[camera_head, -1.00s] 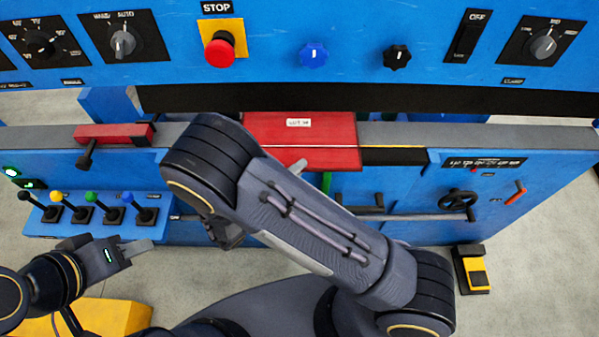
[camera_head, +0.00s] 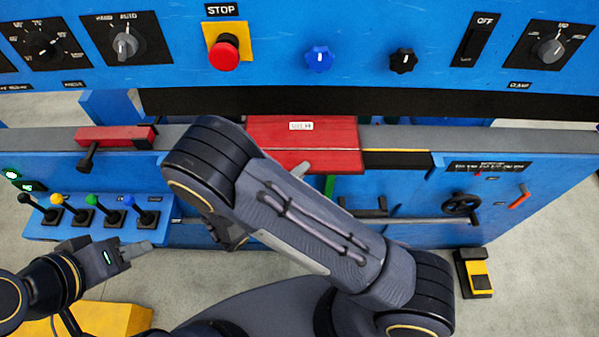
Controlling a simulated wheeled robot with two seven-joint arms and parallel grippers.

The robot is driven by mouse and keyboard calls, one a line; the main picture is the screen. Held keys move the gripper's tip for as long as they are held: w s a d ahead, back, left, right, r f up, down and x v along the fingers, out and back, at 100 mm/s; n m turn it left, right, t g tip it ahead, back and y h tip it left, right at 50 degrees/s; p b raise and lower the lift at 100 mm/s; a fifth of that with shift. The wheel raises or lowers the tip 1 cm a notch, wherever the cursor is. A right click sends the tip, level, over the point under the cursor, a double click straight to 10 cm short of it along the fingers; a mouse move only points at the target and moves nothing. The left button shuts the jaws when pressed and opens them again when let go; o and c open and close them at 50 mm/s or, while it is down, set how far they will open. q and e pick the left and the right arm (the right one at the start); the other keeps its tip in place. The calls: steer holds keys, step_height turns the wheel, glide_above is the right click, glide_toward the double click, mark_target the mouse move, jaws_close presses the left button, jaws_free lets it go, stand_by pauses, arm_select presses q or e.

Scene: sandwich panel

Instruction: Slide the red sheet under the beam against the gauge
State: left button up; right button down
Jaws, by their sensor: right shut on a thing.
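The red sheet (camera_head: 340,137), with a small white label, lies flat on the grey table, and its far edge is at the dark beam (camera_head: 400,103). Its front edge overhangs the table's front. My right gripper (camera_head: 301,168) shows only a light fingertip at that front edge, shut on the sheet; my arm hides the rest and the sheet's lower left part. A red block with a black handle (camera_head: 105,138), likely the gauge, sits on the table to the left, apart from the sheet. My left gripper (camera_head: 142,249) hangs in front of the levers; its finger gap is not clear.
Several coloured-knob levers (camera_head: 90,212) stand on a blue shelf at the left. A blue control panel with a red stop button (camera_head: 224,52) is above the beam. A handwheel (camera_head: 461,205) and a yellow-black pedal (camera_head: 473,272) are at the right. The table right of the sheet is bare.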

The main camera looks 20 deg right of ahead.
steer(key=c, duration=1.5)
jaws_free()
steer(key=shift+o, duration=0.2)
steer(key=v, duration=0.8)
steer(key=s+d+r+m+g+y+p, duration=0.1)
steer(key=s+d+r+m+g+y, duration=0.35)
steer(key=m, duration=0.55)
steer(key=s+d+r+m+g+y+p, duration=0.1)
steer(key=s+d+r+m+g+y, duration=0.1)
steer(key=d+r+m+g+y, duration=0.45)
steer(key=s+d+r+m+t+y+p, duration=0.1)
steer(key=s+d+r+m+t+y, duration=0.1)
steer(key=m, duration=1.1)
steer(key=s+d+r+m+t+y+p, duration=0.1)
steer(key=s+r+m+t+y, duration=0.3)
steer(key=m, duration=1)
step_height(320, 180, up, 2)
steer(key=d+t+y, duration=0.1)
steer(key=t+y, duration=0.1)
steer(key=shift+r+y, duration=0.15)
steer(key=shift+y, duration=0.15)
